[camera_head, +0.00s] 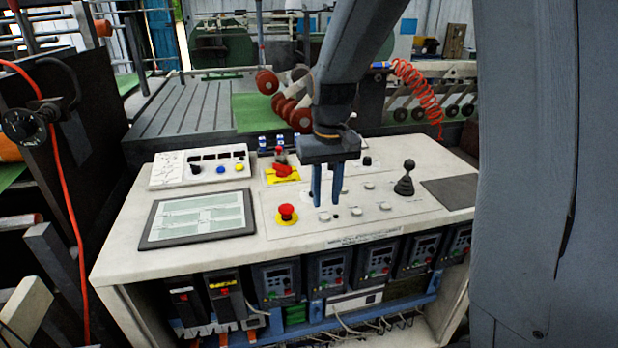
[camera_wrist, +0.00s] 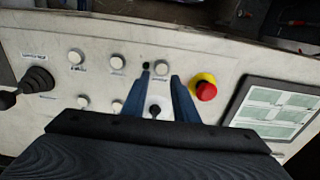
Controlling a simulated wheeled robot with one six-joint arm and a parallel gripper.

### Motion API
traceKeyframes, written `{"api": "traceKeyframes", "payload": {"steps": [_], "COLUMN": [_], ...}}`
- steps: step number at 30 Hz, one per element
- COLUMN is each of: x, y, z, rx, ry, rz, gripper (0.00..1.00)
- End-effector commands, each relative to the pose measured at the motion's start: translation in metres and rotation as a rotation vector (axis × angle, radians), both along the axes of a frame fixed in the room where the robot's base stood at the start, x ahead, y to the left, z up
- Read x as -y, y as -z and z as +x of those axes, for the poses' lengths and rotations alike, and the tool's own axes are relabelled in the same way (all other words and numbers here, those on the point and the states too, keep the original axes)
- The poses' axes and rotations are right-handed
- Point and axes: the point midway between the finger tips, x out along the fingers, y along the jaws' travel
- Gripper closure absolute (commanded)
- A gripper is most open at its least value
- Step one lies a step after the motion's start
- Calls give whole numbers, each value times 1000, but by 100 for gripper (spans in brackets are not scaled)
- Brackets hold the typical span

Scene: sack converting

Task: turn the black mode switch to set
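My gripper (camera_head: 327,203) points down over the sloping white control panel (camera_head: 240,262). Its two blue fingers are apart, with a clear gap and nothing held; in the wrist view the gripper (camera_wrist: 162,75) shows the same gap. A small black knob, which looks like the mode switch (camera_wrist: 155,110), shows between the fingers in the wrist view. It appears apart from both fingers. In the head view the fingers hide that spot. The knob's setting and its labels are too small to read.
White buttons (camera_wrist: 117,62) surround the knob. A red emergency button (camera_head: 287,212) on a yellow base stands close left of the fingers in the head view. A black joystick (camera_head: 405,180) stands to the right, and a flat screen (camera_head: 198,217) lies left.

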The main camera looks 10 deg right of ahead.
Motion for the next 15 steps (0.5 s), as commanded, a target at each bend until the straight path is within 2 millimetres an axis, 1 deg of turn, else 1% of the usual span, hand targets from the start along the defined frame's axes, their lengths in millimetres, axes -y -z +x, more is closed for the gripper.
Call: {"api": "traceKeyframes", "payload": {"steps": [1, 3, 6, 9, 12, 15], "x": [-1, -1, -2, -3, -3, -3], "y": [-10, -21, -35, -43, -47, -43], "z": [24, 51, 80, 99, 108, 111], "rx": [-7, -20, -35, -44, -49, -53], "ry": [-1, -2, -2, -2, -2, -2], "rz": [0, 0, 0, 0, 0, 0], "gripper": [73, 73, 73, 73, 73, 73]}}
